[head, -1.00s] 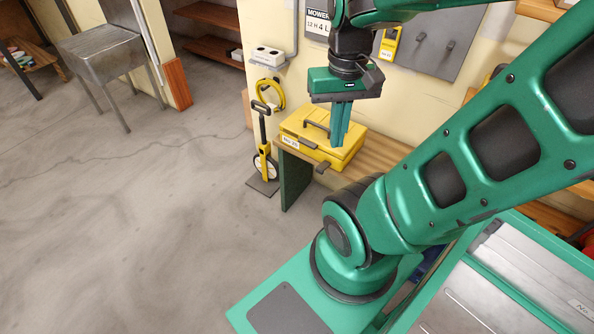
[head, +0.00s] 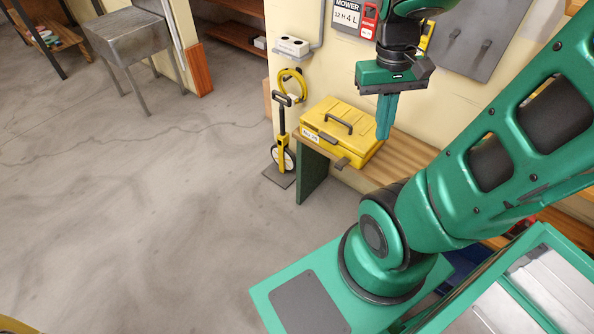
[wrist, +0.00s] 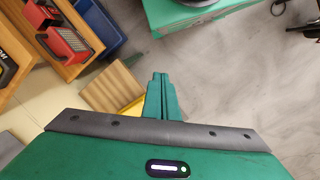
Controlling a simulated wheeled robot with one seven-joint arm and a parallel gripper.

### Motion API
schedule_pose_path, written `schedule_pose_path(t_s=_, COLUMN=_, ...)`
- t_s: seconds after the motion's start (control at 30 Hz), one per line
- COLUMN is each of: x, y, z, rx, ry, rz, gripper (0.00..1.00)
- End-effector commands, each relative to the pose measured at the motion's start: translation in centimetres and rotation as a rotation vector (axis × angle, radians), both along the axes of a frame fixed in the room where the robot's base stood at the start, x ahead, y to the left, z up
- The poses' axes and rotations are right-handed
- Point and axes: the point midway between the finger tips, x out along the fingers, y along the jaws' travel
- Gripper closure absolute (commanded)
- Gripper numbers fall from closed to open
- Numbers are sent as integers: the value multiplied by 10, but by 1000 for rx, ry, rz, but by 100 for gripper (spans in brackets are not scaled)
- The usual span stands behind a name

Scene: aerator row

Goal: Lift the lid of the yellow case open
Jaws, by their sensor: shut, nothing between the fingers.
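The yellow case (head: 330,122) sits on a wooden bench (head: 372,180), its lid down. A dark handle (head: 337,123) lies on its lid, and dark latches and a white label show at its front. My gripper (head: 383,137) points down with its fingers together and empty, at the case's right end in the head view. I cannot tell whether the fingertips touch the case. In the wrist view the shut fingers (wrist: 158,78) hide most of the case, and only a yellow corner (wrist: 132,107) shows beside them.
A measuring wheel (head: 283,150) stands on the floor left of the bench, below a yellow coiled hose (head: 291,82). A grey panel (head: 470,40) hangs on the wall behind. Open floor (head: 150,220) lies to the left. The wrist view shows a shelf with a red item (wrist: 68,45).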

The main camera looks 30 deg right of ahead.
Motion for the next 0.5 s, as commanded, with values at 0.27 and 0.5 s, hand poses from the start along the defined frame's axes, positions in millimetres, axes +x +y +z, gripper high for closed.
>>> schedule_pose_path(t_s=0.27, x=51, y=-10, z=-37, rx=-90, ry=182, rz=202, gripper=100)
schedule_pose_path(t_s=0.5, x=91, y=-12, z=-75, rx=-189, ry=337, rz=389, gripper=100)
